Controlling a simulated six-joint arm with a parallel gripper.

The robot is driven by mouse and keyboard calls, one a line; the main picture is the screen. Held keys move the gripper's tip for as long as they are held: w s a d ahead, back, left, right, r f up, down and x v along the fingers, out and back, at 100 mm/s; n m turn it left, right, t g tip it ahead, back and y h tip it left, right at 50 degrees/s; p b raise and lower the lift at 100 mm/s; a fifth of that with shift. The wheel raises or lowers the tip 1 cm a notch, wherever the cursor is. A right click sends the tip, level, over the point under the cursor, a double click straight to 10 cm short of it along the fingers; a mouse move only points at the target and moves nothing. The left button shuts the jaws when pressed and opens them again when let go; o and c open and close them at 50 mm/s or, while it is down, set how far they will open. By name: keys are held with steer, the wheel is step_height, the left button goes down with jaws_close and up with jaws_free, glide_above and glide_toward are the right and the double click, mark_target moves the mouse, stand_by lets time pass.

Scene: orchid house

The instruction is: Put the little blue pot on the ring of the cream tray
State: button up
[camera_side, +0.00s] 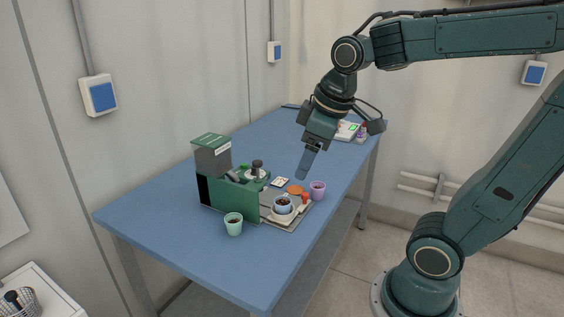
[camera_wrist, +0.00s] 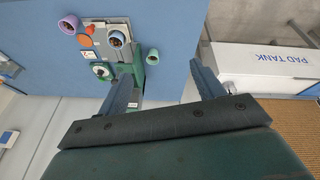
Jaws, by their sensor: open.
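The little blue pot (camera_side: 283,207), with dark fill, stands upright on or over the front part of the cream tray (camera_side: 284,218), near the table's front edge. Its base hides what lies under it, so I cannot tell whether it sits on the ring. It also shows in the wrist view (camera_wrist: 117,40), beyond my fingers. My gripper (camera_side: 306,165) is open and empty, above the table and up behind the pot in the side view. In the wrist view its two fingers (camera_wrist: 163,70) are spread well apart, with nothing between them.
A green box-like device (camera_side: 232,199) stands left of the tray. A mint pot (camera_side: 234,227) stands in front of it. A purple pot (camera_side: 318,192) and an orange disc (camera_side: 295,189) are right of and behind the blue pot. The table's left end (camera_side: 150,215) is clear.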

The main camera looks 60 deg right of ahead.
steer(key=s+a+m+t, duration=0.1)
steer(key=s+a+m, duration=0.1)
steer(key=s, duration=0.5)
steer(key=shift+s+a+f+m+t+y, duration=0.3)
steer(key=shift+a+f, duration=0.1)
steer(key=shift+a, duration=0.3)
